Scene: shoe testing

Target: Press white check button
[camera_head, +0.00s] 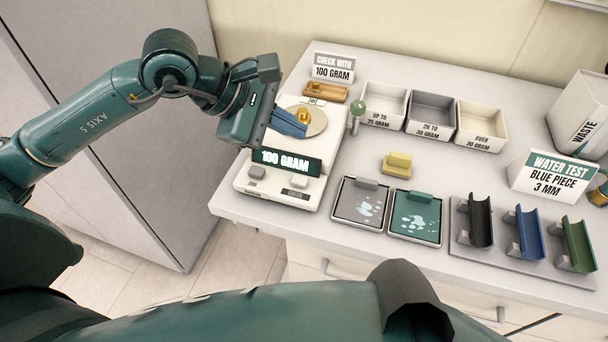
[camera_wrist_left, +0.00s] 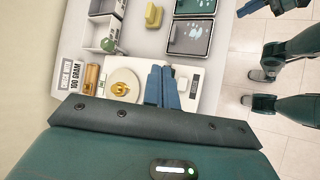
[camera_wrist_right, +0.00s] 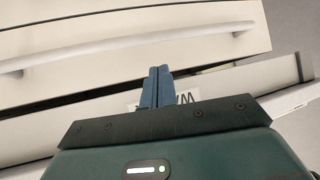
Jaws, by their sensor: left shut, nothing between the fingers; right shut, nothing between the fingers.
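The white scale (camera_head: 240,186) stands at the table's left end, its display (camera_head: 286,162) reading "100 GRAM". A brass weight (camera_head: 304,115) sits on its round plate (camera_head: 318,122); the weight (camera_wrist_left: 119,88) also shows in the left wrist view. On the scale's front are a grey button (camera_head: 257,172) at left and a white button (camera_head: 300,181) at right. My left gripper (camera_head: 303,132) is shut and empty, above the scale between plate and display, apart from the white button. My right gripper (camera_wrist_right: 158,70) is shut and empty, in front of a drawer front (camera_wrist_right: 120,40).
Behind the scale stand a "CHECK WITH 100 GRAM" sign (camera_head: 333,68) and a wooden holder (camera_head: 326,92). A green-topped post (camera_head: 358,107) stands at right. Several bins, a yellow block (camera_head: 397,164), two wet pads and a rack (camera_head: 515,262) of coloured pieces fill the table further right.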

